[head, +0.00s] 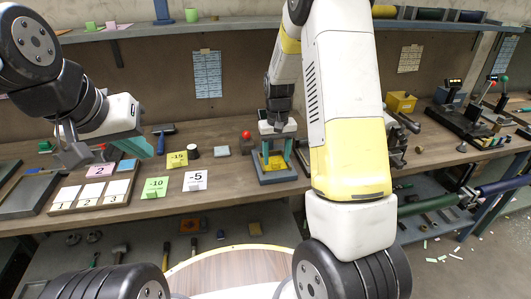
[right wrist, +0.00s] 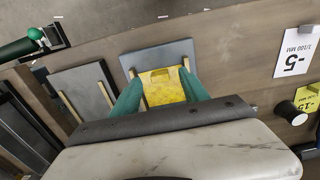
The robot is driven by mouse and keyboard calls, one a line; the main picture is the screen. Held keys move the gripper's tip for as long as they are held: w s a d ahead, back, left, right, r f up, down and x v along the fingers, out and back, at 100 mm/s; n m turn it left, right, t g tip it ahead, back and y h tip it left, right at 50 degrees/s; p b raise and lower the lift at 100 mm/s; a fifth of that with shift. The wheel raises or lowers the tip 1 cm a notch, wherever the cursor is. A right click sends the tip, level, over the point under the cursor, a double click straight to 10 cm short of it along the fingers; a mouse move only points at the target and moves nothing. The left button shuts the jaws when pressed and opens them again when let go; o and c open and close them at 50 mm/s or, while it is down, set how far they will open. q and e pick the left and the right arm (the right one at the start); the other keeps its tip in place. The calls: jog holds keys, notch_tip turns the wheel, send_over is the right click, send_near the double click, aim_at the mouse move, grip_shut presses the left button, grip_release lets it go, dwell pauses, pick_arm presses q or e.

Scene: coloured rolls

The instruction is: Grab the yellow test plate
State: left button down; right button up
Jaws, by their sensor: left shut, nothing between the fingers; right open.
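The yellow test plate (head: 275,163) lies on a grey fixture (head: 277,180) on the workbench. My right gripper (head: 276,155) is open above the fixture. Its teal fingers (right wrist: 160,78) stand on either side of the plate; I cannot tell whether they touch it. My left gripper (head: 142,148) is shut and empty, above the bench at the left, away from the plate.
Number cards -5 (head: 195,180), -10 (head: 155,187) and -15 (head: 177,159) and a black cup (head: 193,152) stand left of the fixture. A wooden stand (head: 92,206) with labelled cards is further left. A second grey fixture (right wrist: 85,95) lies beside the plate's fixture.

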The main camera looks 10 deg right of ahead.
notch_tip(320, 180, down, 2)
jog(key=shift+f, duration=0.2)
grip_shut()
jog(key=shift+r, duration=0.1)
